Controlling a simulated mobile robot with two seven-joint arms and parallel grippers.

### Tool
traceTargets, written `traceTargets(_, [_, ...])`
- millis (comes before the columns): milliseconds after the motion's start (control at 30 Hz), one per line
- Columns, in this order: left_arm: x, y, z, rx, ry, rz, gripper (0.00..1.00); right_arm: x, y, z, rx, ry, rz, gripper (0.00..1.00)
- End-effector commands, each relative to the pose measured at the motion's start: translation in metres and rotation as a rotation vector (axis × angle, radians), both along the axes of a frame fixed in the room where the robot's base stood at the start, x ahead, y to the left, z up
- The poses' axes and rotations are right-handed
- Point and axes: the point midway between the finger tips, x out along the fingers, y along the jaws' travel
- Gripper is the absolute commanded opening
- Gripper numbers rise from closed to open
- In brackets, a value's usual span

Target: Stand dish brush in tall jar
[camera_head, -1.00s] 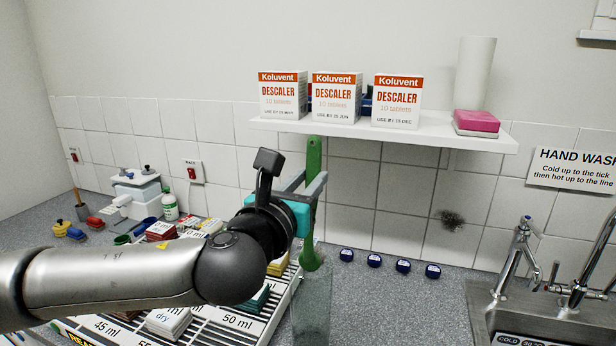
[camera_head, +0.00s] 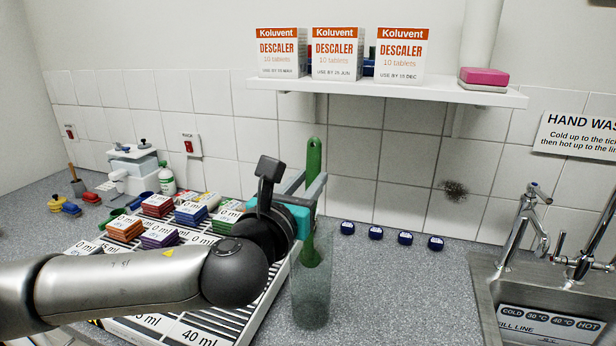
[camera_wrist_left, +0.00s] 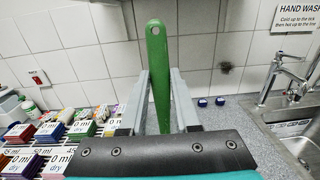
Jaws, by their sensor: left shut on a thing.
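The green dish brush (camera_head: 314,160) is upright in my left gripper (camera_head: 318,190), which is shut on its handle. Its lower green part (camera_head: 311,252) shows at the mouth of the tall clear jar (camera_head: 312,295) and looks to be inside the upper jar. Whether it touches the jar wall or bottom I cannot tell. The jar stands on the grey counter at the right of the rack. In the left wrist view the brush handle (camera_wrist_left: 158,75) rises between the two fingers, and the jar is hidden. My right gripper is not in view.
A white slatted rack (camera_head: 262,312) with several coloured boxes lies left of the jar. Several blue caps (camera_head: 375,233) sit behind it to the right. A shelf (camera_head: 440,93) with descaler boxes hangs above. A steel sink (camera_head: 482,300) is at the right.

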Motion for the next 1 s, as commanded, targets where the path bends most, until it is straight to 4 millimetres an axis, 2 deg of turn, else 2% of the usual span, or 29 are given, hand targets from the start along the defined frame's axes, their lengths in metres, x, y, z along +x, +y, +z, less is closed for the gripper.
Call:
traceTargets(100, [0.000, 0.000, -0.012, 0.000, 0.000, 0.000, 0.00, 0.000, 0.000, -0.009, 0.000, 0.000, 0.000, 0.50])
traceTargets(400, [0.000, 0.000, -0.031, -0.001, 0.000, 0.000, 0.00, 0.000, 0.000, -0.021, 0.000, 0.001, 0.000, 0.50])
traceTargets(900, [0.000, 0.000, -0.035, 0.000, -0.001, 0.000, 0.00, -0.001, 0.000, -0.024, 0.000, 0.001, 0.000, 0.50])
traceTargets(933, [0.000, 0.000, -0.035, 0.000, -0.001, 0.000, 0.33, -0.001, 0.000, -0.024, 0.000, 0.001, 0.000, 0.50])
traceTargets(1000, [0.000, 0.000, -0.035, 0.000, -0.001, 0.000, 0.41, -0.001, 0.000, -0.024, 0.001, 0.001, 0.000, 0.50])
